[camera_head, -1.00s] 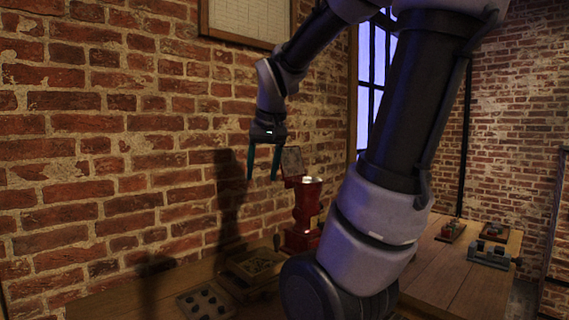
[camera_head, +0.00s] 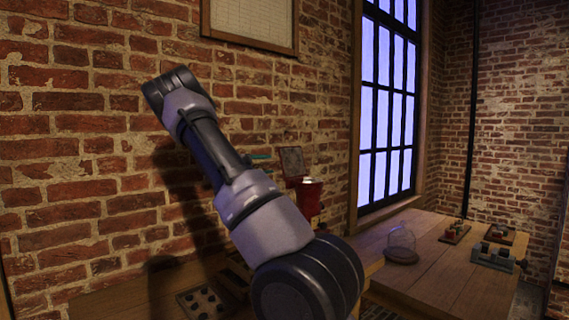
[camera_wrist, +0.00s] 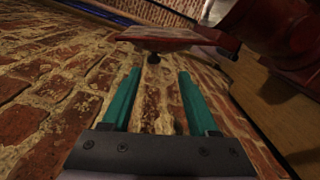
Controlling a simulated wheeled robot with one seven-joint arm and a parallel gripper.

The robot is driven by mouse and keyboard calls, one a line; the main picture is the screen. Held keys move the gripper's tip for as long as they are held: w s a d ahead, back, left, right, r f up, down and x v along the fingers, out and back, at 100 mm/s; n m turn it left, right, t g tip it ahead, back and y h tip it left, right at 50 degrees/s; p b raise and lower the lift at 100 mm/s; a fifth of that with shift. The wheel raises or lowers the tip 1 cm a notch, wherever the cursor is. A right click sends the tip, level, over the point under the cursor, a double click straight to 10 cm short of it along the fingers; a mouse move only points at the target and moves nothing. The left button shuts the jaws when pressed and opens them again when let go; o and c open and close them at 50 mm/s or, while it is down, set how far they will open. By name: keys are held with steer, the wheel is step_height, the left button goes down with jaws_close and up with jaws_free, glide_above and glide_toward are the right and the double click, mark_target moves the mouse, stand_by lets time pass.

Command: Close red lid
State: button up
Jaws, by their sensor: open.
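The red container (camera_head: 308,196) stands against the brick wall in the head view, partly hidden behind my arm. Its square lid (camera_head: 293,162) stands raised at its left, tilted up. In the wrist view the lid (camera_wrist: 172,38) is seen nearly edge-on ahead of the fingers, with a small dark knob on its underside in the picture. The red container body (camera_wrist: 275,32) is at the upper right there. My gripper (camera_wrist: 154,75) is open and empty, its two teal fingers pointing toward the lid but apart from it. In the head view only a teal finger shows (camera_head: 261,156), left of the lid.
A tray with dark round pieces (camera_head: 203,302) lies on the bench at lower left. A glass dome (camera_head: 401,243) stands on the wooden table (camera_head: 440,262) at right, with small apparatus (camera_head: 492,255) farther right. The brick wall is close behind the container.

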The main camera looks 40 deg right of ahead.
mark_target(285, 161)
steer(key=shift+n+h, duration=0.3)
steer(key=d, duration=0.3)
steer(key=w+d, duration=0.1)
steer(key=d, duration=0.3)
steer(key=w+d, duration=0.1)
steer(key=d, duration=0.2)
steer(key=shift+d+r, duration=0.1)
steer(key=shift+d, duration=0.25)
steer(key=shift+s, duration=0.1)
jaws_close()
stand_by(0.7)
